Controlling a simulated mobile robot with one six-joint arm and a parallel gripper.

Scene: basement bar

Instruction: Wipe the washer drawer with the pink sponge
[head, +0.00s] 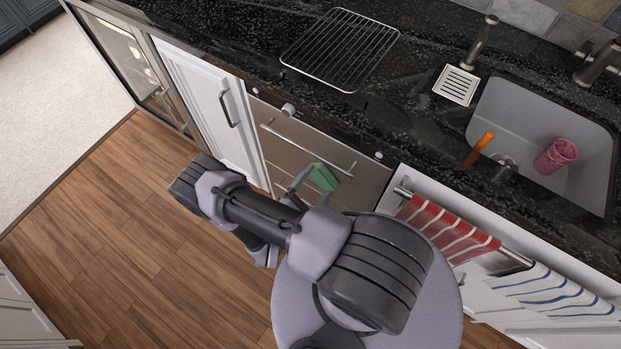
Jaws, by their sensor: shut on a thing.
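My gripper (315,178) is shut on a green sponge-like block (325,178) and holds it in front of the washer drawer (365,187). The block looks green, not pink. The drawer has a steel front with a long bar handle, set under the black counter, and looks closed. The block is just below the handle's right part; I cannot tell whether it touches the front. My arm hides the lower part of the drawer. I see no pink sponge.
A sink (510,115) at right holds a pink cup (556,155), with an orange-handled item (480,149) at its near edge. A wire rack (341,48) lies on the counter. Red (448,228) and white-blue striped towels (550,292) hang right of the drawer. Wooden floor (110,225) is clear at left.

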